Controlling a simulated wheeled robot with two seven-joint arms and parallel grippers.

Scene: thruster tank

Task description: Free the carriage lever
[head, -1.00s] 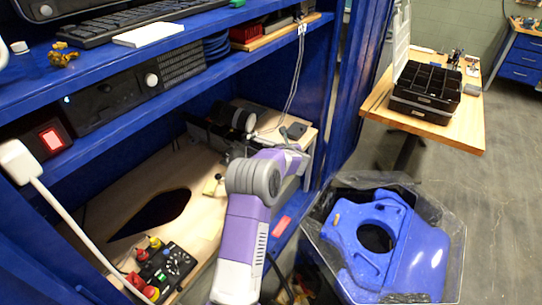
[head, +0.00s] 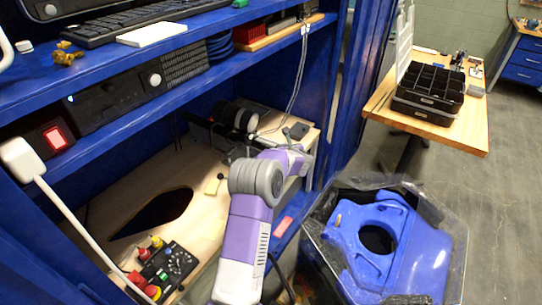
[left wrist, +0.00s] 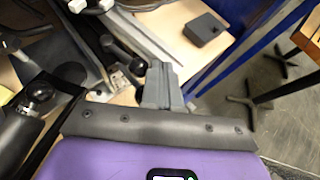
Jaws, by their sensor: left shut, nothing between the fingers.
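My left arm reaches into the blue bench bay in the head view, and its wrist hides the gripper there. In the left wrist view my left gripper (left wrist: 162,88) is shut and empty, its grey fingers above the pale bench top. A black rod with a rounded end (left wrist: 112,45) lies by a metal rail (left wrist: 148,38), just beyond and left of the fingers. A black ball knob (left wrist: 40,90) is farther left. I cannot tell which of these is the carriage lever. Black cylinders of the rig (head: 240,118) show behind my wrist in the head view. My right gripper is not visible.
A dark grey box (left wrist: 205,30) sits on the bench right of the fingers. A control panel with red knobs (head: 165,268) and a dark cutout (head: 155,212) are at the bay's left. A clear bin with a blue part (head: 385,245) stands right.

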